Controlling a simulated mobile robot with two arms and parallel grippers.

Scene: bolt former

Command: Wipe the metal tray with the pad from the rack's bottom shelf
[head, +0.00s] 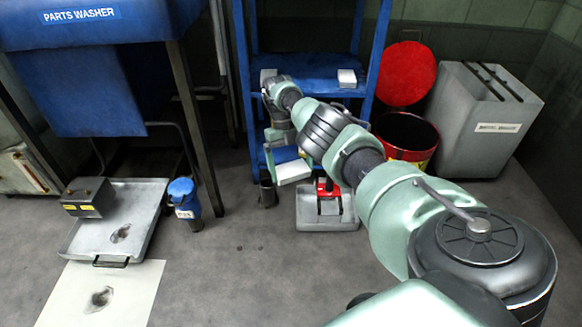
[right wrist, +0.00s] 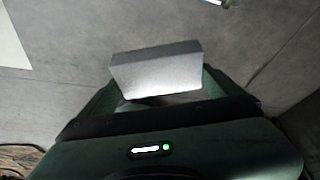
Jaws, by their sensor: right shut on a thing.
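The metal tray (head: 143,207) lies on the floor at the left, with a dark smudge (head: 120,233) on its bare part. My right gripper (head: 292,168) is low at the front of the blue rack (head: 246,95). It is shut on the pad (head: 293,173), a pale block. In the right wrist view the pad (right wrist: 156,70) sits between the two fingers, with grey floor beyond it. In the head view my arm hides part of the rack and its lower shelf. My left gripper is not in view.
A grey metal box (head: 88,197) stands on the tray. A blue-topped bottle (head: 184,203) stands beside it. A stained white sheet (head: 100,297) lies in front. A grey case with a red part (head: 327,210) sits near the rack. A red bin (head: 405,138) stands behind my arm. The middle floor is clear.

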